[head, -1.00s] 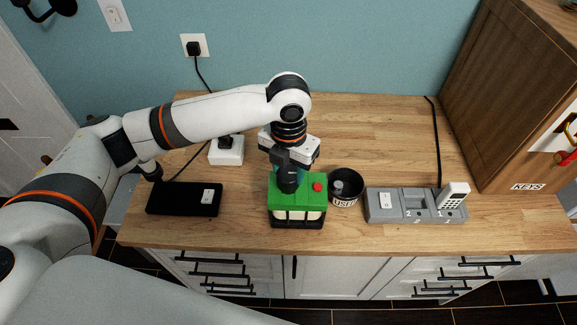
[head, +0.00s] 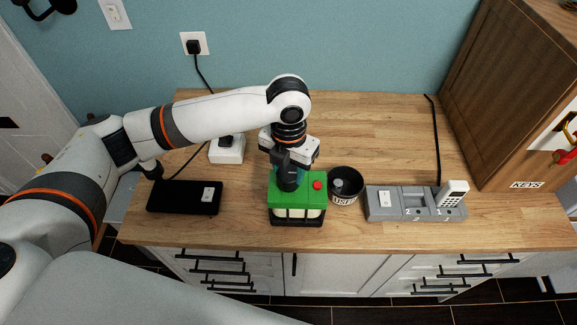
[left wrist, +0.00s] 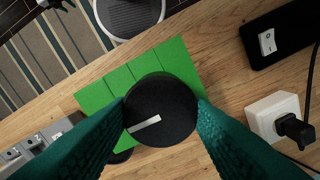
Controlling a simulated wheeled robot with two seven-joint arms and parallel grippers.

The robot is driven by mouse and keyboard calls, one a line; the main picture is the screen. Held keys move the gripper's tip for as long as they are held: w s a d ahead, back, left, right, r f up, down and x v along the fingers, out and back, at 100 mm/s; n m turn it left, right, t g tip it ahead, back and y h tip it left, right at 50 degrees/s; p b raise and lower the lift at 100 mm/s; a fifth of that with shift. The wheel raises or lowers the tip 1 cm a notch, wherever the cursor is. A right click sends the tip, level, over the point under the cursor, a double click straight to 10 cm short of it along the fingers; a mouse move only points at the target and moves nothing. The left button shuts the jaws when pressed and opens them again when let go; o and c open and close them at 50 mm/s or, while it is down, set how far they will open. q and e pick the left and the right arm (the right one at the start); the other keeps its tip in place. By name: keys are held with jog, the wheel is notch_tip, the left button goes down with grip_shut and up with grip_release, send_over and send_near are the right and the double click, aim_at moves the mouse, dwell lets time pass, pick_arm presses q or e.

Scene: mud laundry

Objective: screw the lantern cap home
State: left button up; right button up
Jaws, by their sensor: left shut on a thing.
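The lantern (head: 300,204) stands upright on the wooden counter, with a green top, a red button and a pale body in a black frame. The black round lantern cap (left wrist: 160,108) has a white line on it and sits over the lantern's green top (left wrist: 118,78) in the left wrist view. My left gripper (head: 289,176) points down from above and is shut on the cap, with one teal finger on each side. In the head view the cap is mostly hidden by the gripper, so its seating is hard to tell. My right gripper is not in view.
A dark cup marked USED (head: 346,188) stands close to the lantern's right. Further right is a grey tray (head: 414,207) with a white handset (head: 454,193). A black switch box (head: 184,198) and a white socket block (head: 227,151) lie left. The counter behind is clear.

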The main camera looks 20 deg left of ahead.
pick_arm(q)
jog(key=shift+f, duration=0.45)
dwell(0.8)
jog(key=shift+p, duration=0.3)
jog(key=shift+r+m+p, duration=0.15)
jog(key=shift+m+p, duration=0.25)
jog(key=shift+m, duration=1.1)
jog(key=shift+m+p, duration=0.4)
jog(key=shift+m, duration=1.1)
